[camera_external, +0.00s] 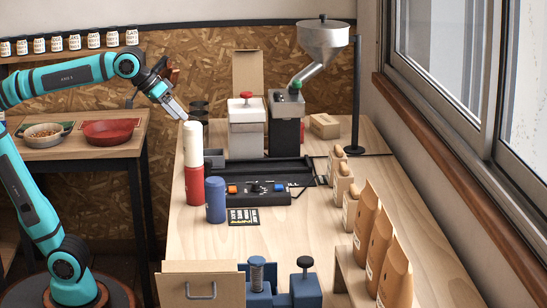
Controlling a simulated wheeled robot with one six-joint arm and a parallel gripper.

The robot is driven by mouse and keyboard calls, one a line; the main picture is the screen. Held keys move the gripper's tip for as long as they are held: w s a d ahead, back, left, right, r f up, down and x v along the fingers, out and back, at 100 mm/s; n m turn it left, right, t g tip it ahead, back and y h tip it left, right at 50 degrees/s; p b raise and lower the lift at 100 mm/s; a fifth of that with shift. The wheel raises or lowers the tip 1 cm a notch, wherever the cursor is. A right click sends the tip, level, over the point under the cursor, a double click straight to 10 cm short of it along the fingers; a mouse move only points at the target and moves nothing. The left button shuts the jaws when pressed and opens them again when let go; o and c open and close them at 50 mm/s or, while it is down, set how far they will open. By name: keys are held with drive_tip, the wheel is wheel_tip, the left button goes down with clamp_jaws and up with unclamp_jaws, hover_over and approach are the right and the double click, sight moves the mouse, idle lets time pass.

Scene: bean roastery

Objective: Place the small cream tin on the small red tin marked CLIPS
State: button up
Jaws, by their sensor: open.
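A cream tin (192,145) stands upright on top of a red tin (194,187) near the left edge of the workbench. The two look lined up, one above the other. No CLIPS marking can be read on the red tin from here. A blue tin (215,201) stands just right of the red tin, on the bench. My gripper (180,112) is open and empty, just above and to the left of the cream tin's top. It points down to the right; whether it touches the tin cannot be told.
Behind are a white canister (247,128), a grinder with a hopper (324,42) and dark cans (199,111). Paper bags (380,255) stand front right. The bench's centre right (310,225) is clear.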

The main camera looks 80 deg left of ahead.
drive_tip(key=s+a+f+m+t, duration=0.2)
drive_tip(key=s+f+m+t, duration=0.1)
drive_tip(key=s+t, duration=0.6)
drive_tip(key=shift+s+m, duration=0.55)
drive_tip(key=shift+m, duration=0.35)
drive_tip(key=shift+a, duration=0.1)
